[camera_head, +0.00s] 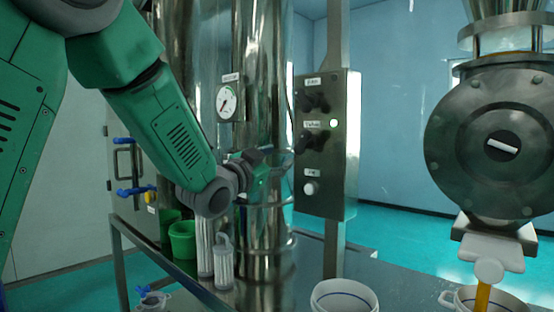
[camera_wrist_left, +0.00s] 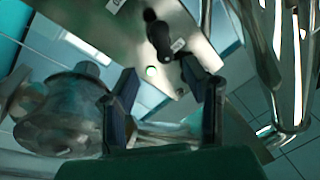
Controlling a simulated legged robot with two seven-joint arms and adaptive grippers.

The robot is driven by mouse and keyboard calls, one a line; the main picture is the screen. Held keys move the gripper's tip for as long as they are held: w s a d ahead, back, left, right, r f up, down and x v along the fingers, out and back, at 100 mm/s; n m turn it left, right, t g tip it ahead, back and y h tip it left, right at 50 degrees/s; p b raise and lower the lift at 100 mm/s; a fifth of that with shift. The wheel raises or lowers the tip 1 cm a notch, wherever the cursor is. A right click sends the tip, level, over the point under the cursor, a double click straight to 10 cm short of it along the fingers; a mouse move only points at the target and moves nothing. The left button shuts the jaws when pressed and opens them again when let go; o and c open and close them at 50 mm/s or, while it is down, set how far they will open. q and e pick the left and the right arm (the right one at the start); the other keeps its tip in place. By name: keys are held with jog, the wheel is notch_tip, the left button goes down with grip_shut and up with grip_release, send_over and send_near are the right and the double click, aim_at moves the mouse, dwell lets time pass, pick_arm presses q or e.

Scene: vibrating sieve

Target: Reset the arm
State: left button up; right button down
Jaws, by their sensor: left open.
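My left arm comes in from the left in the head view, green with grey joints. My left gripper (camera_head: 284,160) is in front of the steel column, just left of the control box (camera_head: 343,195). In the left wrist view its two dark fingers stand apart, and the left gripper (camera_wrist_left: 163,85) is open with nothing between them. The control box (camera_wrist_left: 120,38) shows beyond the fingertips, with a dark knob (camera_wrist_left: 160,38) near them. I cannot tell any contact with the box. My right gripper is not in view.
A steel column (camera_head: 262,70) with a gauge (camera_head: 228,102) stands behind my arm. A large round valve housing (camera_head: 480,165) is at the right. Green cups (camera_head: 184,242), clear cylinders (camera_head: 223,262) and a white bucket (camera_head: 343,301) stand low on the steel table (camera_head: 405,286).

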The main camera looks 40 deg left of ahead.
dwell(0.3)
pick_arm(q)
jog(key=s+d+f+n+g, duration=0.1)
jog(key=s+d+f+g, duration=0.15)
jog(key=f, duration=1.05)
jog(key=s+d+f+n+g, duration=0.15)
jog(key=f+g, duration=0.25)
jog(key=f, duration=0.8)
jog(key=s+d+f+n+g, duration=0.1)
jog(key=s+d+f+g, duration=0.15)
jog(key=f, duration=1.05)
jog(key=s+d+f+n+g, duration=0.1)
jog(key=s+f+g, duration=0.2)
jog(key=s+f, duration=0.4)
jog(key=s+d+f+g, duration=0.2)
jog(key=s+f, duration=0.4)
jog(key=f, duration=0.1)
jog(key=s+d+f+n+g+h, duration=0.1)
jog(key=s+d+f+g, duration=0.2)
jog(key=s, duration=0.7)
jog(key=s+d+f+n+g, duration=0.1)
jog(key=s+f+g, duration=0.3)
jog(key=s, duration=0.6)
notch_tip(320, 180, down, 8)
jog(key=w+m+t+b, duration=0.1)
jog(key=w+b, duration=0.1)
jog(key=b, duration=0.5)
jog(key=shift+w+d, duration=0.2)
jog(key=shift+d, duration=0.2)
